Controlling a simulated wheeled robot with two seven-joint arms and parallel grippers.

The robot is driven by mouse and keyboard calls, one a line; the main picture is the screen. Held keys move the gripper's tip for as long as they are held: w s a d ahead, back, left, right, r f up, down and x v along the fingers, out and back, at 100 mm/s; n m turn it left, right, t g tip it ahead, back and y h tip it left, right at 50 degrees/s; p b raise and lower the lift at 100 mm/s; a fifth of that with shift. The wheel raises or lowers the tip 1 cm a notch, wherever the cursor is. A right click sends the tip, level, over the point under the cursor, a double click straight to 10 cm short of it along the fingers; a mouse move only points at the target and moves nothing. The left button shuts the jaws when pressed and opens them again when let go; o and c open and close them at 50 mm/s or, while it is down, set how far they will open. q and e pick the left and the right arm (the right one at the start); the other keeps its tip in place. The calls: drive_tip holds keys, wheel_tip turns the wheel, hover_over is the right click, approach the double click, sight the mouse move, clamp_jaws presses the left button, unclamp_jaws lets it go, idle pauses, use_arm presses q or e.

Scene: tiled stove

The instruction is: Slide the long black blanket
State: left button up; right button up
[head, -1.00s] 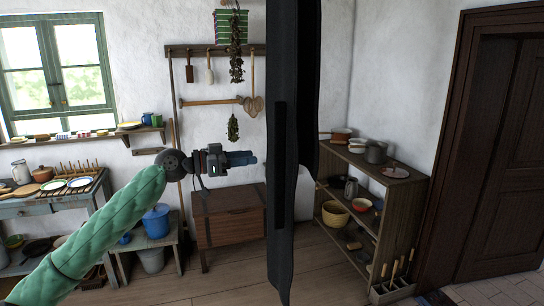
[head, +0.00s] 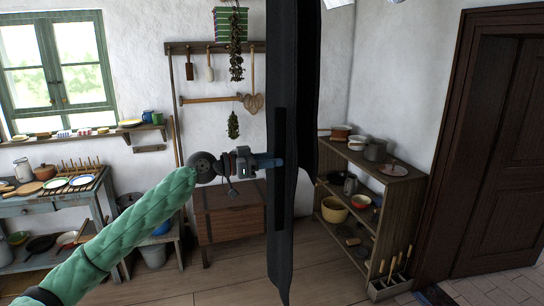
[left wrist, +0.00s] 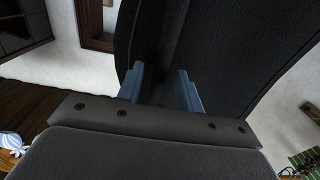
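The long black blanket (head: 283,70) hangs down the middle of the head view, from the top edge almost to the bottom. Its lower end narrows to a point, and its top is out of view. My left gripper (head: 275,161) reaches in from the left at mid-height, its blue fingers overlapping the blanket's left part. In the left wrist view the two fingers stand apart, and the dark cloth (left wrist: 230,45) fills the space ahead and shows between them. Whether they touch it I cannot tell. My right gripper is not in view.
A wooden shelf (head: 400,178) with pots and bowls stands behind the blanket on the right, beside a dark door (head: 500,150). A wooden chest (head: 230,222) is behind my left gripper. A blue-grey table (head: 80,205) stands at left. Floor in front is clear.

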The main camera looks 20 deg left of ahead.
use_arm(q)
drive_tip(key=shift+w+d, duration=0.15)
drive_tip(key=shift+d, duration=0.05)
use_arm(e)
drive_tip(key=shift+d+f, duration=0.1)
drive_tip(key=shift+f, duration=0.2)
use_arm(q)
drive_tip(key=shift+c, duration=0.3)
clamp_jaws()
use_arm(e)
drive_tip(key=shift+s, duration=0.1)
